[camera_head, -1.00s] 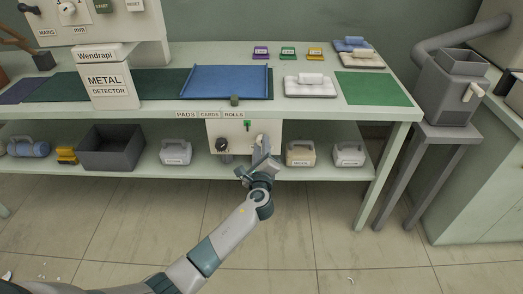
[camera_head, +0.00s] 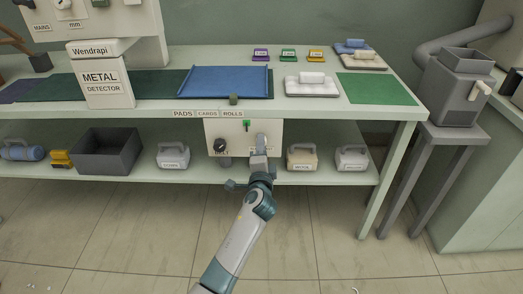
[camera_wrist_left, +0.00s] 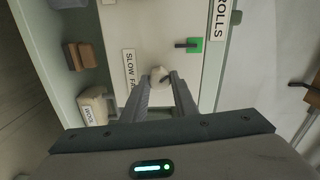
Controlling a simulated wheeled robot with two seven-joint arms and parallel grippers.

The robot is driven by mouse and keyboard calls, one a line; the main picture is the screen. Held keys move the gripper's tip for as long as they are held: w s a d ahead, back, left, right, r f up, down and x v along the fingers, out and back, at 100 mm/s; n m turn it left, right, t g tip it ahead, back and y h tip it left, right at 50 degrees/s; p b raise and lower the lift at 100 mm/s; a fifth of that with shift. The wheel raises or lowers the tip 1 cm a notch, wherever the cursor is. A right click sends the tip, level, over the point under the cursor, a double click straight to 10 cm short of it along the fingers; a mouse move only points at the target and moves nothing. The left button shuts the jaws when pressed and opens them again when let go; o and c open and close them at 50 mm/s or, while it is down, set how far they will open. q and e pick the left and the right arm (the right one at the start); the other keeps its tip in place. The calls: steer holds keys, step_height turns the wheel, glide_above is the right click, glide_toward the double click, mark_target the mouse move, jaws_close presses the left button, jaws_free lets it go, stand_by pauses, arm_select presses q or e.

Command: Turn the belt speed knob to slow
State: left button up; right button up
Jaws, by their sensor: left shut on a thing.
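A white panel (camera_head: 237,132) hangs under the front edge of the table. My left gripper (camera_head: 261,142) is at its right half, with the fingers pointing at the panel. In the left wrist view the two fingers (camera_wrist_left: 163,80) are closed around a small pale knob (camera_wrist_left: 158,74). A label reading "SLOW FA…" (camera_wrist_left: 129,70) is beside this knob, partly covered by a finger. Which way the knob points cannot be told. A dark round knob (camera_head: 220,145) sits on the panel's left half. My right gripper is not in view.
A green switch (camera_head: 246,125) is near the panel's top; it also shows in the left wrist view (camera_wrist_left: 192,44). A pale cream box marked with a label (camera_head: 301,158) stands on the lower shelf, close right of the gripper. A grey bin (camera_head: 107,156) stands farther left.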

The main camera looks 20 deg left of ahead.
arm_select(q)
steer(key=shift+f+n, duration=0.1)
steer(key=shift+n, duration=0.4)
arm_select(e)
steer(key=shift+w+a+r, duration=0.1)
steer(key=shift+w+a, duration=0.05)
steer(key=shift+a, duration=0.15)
arm_select(q)
steer(key=o, duration=1.1)
steer(key=shift+c, duration=0.2)
steer(key=shift+s, duration=0.1)
steer(key=v, duration=1.7)
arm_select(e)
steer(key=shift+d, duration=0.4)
arm_select(q)
steer(key=shift+s, duration=0.1)
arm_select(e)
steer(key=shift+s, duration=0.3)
